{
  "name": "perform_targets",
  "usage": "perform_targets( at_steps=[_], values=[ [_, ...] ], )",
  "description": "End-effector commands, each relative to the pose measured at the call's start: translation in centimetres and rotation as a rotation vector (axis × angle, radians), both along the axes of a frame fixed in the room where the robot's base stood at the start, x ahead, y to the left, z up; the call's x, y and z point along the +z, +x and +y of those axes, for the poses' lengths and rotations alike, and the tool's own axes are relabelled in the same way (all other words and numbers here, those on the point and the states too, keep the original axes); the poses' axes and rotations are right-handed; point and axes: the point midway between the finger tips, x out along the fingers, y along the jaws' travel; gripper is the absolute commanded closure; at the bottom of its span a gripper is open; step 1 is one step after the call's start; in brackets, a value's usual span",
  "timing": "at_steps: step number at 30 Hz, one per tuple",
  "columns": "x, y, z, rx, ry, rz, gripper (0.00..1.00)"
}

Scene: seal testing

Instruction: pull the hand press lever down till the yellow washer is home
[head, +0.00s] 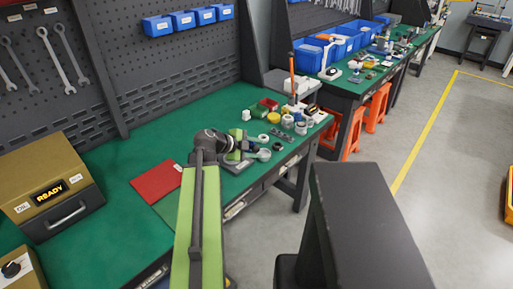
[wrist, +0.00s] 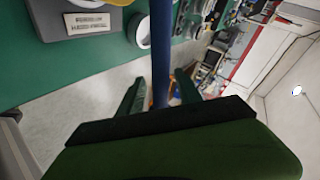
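My gripper (head: 246,147) is at the front edge of the green bench, beside a grey press base (head: 232,167). In the wrist view, a straight blue bar (wrist: 160,50), which looks like the press lever, runs between the two fingers of my gripper (wrist: 160,88). A narrow gap shows on each side of the bar, so the fingers look open around it. The labelled grey base (wrist: 112,22) is at upper left in the wrist view, with a white ring-shaped part (wrist: 139,30) beside it. I cannot make out a yellow washer in the press; my arm hides much of it.
A round yellow piece (head: 274,117), small jars and parts stand farther back on the bench. A red mat (head: 157,181) lies left of my gripper. A brass box marked READY (head: 50,187) stands at far left.

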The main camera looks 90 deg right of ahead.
Motion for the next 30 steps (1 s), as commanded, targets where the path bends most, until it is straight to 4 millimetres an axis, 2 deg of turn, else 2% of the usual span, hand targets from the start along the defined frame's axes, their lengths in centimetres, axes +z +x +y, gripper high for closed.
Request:
perform_targets(
  at_steps=[7, 12, 18, 30],
  values=[
    [0.6, 0.5, 0.3, 0.003, -0.001, -0.001, 0.59],
    [2.7, 2.7, 2.0, 0.004, 0.000, -0.002, 0.59],
    [4.0, 4.7, 3.5, 0.002, 0.000, 0.000, 0.59],
    [4.0, 5.0, 3.7, -0.001, -0.001, -0.001, 0.59]
  ],
)
